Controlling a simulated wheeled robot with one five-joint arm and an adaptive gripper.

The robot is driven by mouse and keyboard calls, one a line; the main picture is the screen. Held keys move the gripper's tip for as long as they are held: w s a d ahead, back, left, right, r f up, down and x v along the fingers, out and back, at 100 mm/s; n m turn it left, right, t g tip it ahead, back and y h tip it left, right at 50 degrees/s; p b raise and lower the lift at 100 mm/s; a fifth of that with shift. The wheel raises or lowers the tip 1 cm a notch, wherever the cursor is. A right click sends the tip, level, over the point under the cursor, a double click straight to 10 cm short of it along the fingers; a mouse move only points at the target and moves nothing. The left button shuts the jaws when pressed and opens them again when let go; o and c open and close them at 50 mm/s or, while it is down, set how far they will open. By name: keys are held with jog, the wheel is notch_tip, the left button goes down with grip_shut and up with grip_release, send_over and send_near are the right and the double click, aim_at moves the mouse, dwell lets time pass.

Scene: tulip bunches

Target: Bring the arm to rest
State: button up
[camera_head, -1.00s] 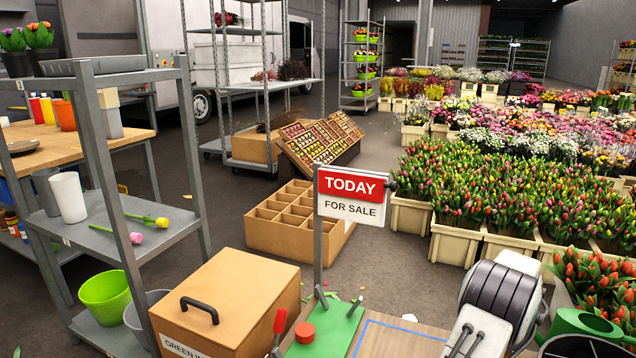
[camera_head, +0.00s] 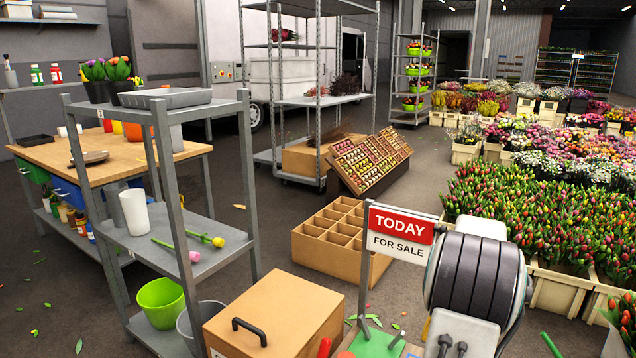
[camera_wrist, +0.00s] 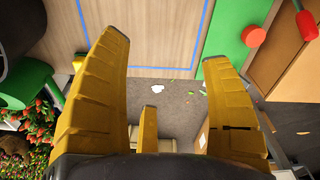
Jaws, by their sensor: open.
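My gripper (camera_wrist: 165,65) shows in the wrist view with its yellow fingers spread wide apart. It is open and nothing is between the fingers. Beyond them is a wooden board (camera_wrist: 145,35) with a blue line, beside a green surface (camera_wrist: 235,45). In the head view my dark, ribbed arm part (camera_head: 475,275) stands at the lower right, in front of the tulip crates. The gripper fingers are not clearly visible in that view.
A grey shelf rack (camera_head: 215,258) holds a white cup (camera_head: 134,212) and two loose tulips. A cardboard box (camera_head: 280,318) with a black handle stands near the sale sign (camera_head: 401,234). Tulip bunches (camera_head: 530,215) fill the right. The floor behind the sign has some clear room.

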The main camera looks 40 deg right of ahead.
jog(key=w+a+r+n+p, duration=0.3)
jog(key=w+a+r+p, duration=0.3)
jog(key=a+r, duration=0.7)
jog(key=s+a+r+n+t+p, duration=0.1)
jog(key=a+r+n+p, duration=0.1)
jog(key=a+r+p, duration=0.5)
jog(key=a+r+n+t+p, duration=0.15)
jog(key=a+r, duration=0.35)
jog(key=a, duration=0.5)
jog(key=s+a+r+n+p, duration=0.3)
jog(key=s+a+p, duration=0.3)
jog(key=a, duration=0.3)
jog(key=shift+s+r+y, duration=0.4)
jog(key=shift+s+r, duration=0.1)
jog(key=shift+s, duration=0.05)
